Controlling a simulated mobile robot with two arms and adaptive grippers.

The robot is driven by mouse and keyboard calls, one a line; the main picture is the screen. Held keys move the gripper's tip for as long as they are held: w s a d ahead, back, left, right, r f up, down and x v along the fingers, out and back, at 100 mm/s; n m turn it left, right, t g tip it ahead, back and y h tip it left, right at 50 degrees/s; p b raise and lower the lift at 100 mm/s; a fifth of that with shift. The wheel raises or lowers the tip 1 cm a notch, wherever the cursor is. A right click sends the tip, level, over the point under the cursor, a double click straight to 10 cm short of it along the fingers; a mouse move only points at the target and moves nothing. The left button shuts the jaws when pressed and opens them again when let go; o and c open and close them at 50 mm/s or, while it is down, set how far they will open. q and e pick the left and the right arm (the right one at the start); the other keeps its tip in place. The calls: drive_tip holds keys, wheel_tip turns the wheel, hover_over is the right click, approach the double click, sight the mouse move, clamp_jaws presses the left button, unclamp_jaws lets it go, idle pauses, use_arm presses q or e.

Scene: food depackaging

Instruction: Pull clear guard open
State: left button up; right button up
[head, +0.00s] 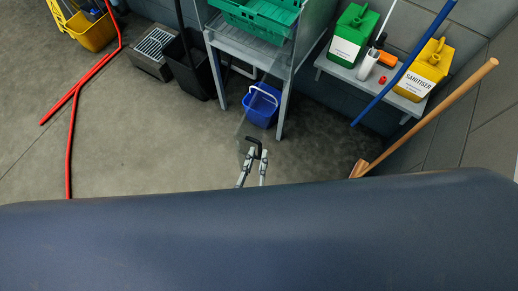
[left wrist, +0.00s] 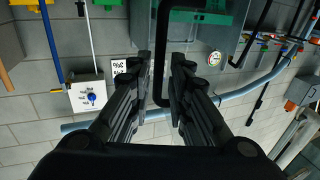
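A black handle (head: 253,146) stands at the lower middle of the head view. A faint, see-through strip above it, in front of the blue bucket, looks like the clear guard; its outline is hard to make out. My left gripper (head: 256,158) reaches up to the handle with its two fingers apart. In the left wrist view my left gripper (left wrist: 161,62) is open. A black bar (left wrist: 161,45), which looks like the handle, passes between its fingertips. I cannot tell whether either finger touches it. My right gripper is not in view.
A metal stand (head: 283,75) holds a green crate (head: 262,18). A blue bucket (head: 262,105) is beside its legs. A grey bench (head: 345,72) with green and yellow containers stands right. A wooden-handled tool (head: 430,116) leans nearby.

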use_arm(q)
drive_tip(key=v, duration=0.9)
drive_tip(key=s+a+f+m+g+y+b, duration=0.15)
drive_tip(key=a+f+g, duration=0.25)
drive_tip(key=f, duration=1)
drive_tip(key=s+a+f+n+g+b, duration=0.1)
drive_tip(key=s+a+f+g, duration=0.25)
drive_tip(key=f, duration=0.95)
drive_tip(key=s+a+f+n+g+y+b, duration=0.1)
drive_tip(key=s+a+f+g+y+b, duration=0.1)
drive_tip(key=s+a+f+g, duration=0.6)
drive_tip(key=s+a+f+y, duration=0.1)
drive_tip(key=s+a+f, duration=0.3)
drive_tip(key=a+f, duration=0.3)
drive_tip(key=shift+s+a+f+g+y, duration=0.2)
drive_tip(key=shift+s+f+g+y, duration=0.1)
drive_tip(key=shift+g+y, duration=0.05)
drive_tip(key=shift+n, duration=0.25)
